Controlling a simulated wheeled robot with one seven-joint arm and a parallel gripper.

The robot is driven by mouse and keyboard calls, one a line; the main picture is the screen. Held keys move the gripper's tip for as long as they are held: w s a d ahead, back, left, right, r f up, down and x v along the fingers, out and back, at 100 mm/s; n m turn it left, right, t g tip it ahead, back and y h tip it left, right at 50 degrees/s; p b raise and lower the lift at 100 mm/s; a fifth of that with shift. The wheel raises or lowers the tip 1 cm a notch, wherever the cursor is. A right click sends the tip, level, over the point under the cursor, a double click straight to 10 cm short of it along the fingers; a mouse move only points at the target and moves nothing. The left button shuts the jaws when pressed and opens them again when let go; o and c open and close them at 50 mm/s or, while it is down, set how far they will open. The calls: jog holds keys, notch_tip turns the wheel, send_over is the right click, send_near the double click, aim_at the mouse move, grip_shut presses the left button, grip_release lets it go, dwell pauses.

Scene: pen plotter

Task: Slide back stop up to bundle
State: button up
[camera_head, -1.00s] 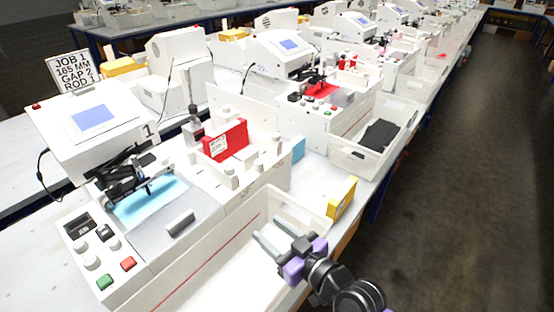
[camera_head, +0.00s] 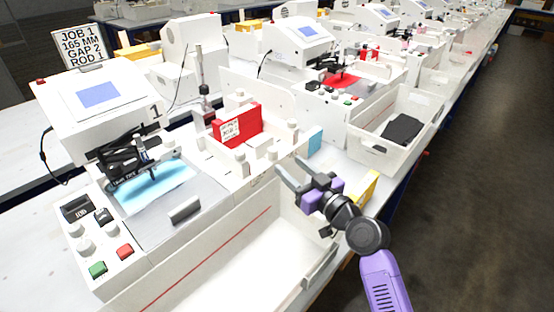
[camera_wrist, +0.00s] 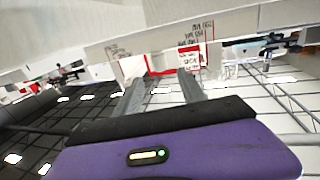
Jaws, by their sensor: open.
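The bundle is a red packet with a white label (camera_head: 237,125), standing upright on the white machine bed; part of it also shows in the wrist view (camera_wrist: 158,68). Small white blocks and knobs, such as one block (camera_head: 241,158), stand around it. I cannot tell for sure which white part is the back stop. My gripper (camera_head: 286,171) is open and empty, apart from the bundle, to its lower right, by the machine's right end. In the wrist view its two grey fingers (camera_wrist: 161,84) point toward the bundle, with a pale bar across the view beyond them.
A tall white panel (camera_head: 258,96) stands behind the bundle. A white bin (camera_head: 312,268) lies below my gripper along the machine's front. A light-blue block (camera_head: 315,138) and a yellow box (camera_head: 370,186) are close to my arm. Another bin (camera_head: 372,153) holds dark sheets.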

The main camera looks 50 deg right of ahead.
aim_at(276, 153)
jog(key=w, duration=0.2)
jog(key=w+d+p, duration=0.1)
jog(key=w, duration=0.2)
jog(key=w+p, duration=0.1)
jog(key=w, duration=0.1)
jog(key=shift+w+d, duration=0.15)
grip_shut()
dwell(1.3)
